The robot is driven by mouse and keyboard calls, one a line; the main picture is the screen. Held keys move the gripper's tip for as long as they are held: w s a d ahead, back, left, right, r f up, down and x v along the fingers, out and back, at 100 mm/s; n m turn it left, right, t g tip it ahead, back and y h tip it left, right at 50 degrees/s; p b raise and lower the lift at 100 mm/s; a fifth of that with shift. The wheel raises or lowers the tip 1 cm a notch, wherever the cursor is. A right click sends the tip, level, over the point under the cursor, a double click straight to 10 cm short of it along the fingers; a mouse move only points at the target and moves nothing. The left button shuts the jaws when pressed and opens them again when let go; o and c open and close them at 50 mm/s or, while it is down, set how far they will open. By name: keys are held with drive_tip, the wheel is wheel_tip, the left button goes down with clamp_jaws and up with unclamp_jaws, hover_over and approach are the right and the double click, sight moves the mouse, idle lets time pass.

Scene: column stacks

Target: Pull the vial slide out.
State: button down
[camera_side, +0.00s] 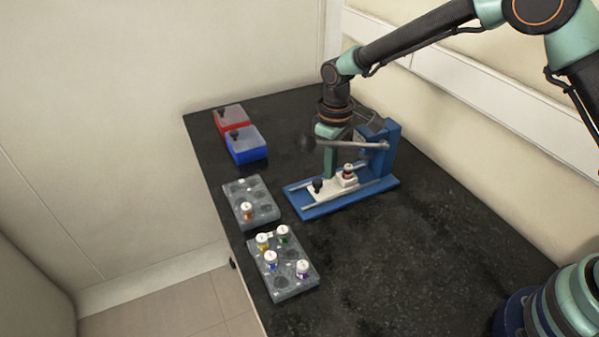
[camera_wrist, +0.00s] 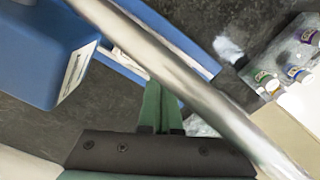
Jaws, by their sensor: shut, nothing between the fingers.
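The vial slide (camera_side: 333,190) is a white carriage with a black knob (camera_side: 317,186) on its left end. It sits on two rails over the blue base of the press (camera_side: 390,150). A white-capped vial with a red band (camera_side: 348,172) stands upright on it. A grey lever (camera_side: 350,145) with a black ball end reaches left above the slide. My gripper (camera_side: 328,170) is shut and empty, pointing down behind the lever, near the slide. Its green fingers also show in the wrist view (camera_wrist: 161,88), where the lever (camera_wrist: 175,70) crosses in front and the slide is mostly hidden.
A grey rack (camera_side: 240,192) with one orange-banded vial stands left of the press. A second rack (camera_side: 290,290) in front holds several vials. Red (camera_side: 230,119) and blue (camera_side: 246,146) boxes stand at the back left. The counter's right front (camera_side: 430,270) is clear.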

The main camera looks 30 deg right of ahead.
sight(316, 182)
drive_tip(key=shift+f, duration=0.6)
idle(0.3)
drive_tip(key=shift+a, duration=0.1)
drive_tip(key=shift+a, duration=2.1)
drive_tip(key=shift+d, duration=0.2)
drive_tip(key=shift+d+r, duration=0.1)
drive_tip(key=shift+d, duration=0.15)
drive_tip(key=shift+r, duration=3.45)
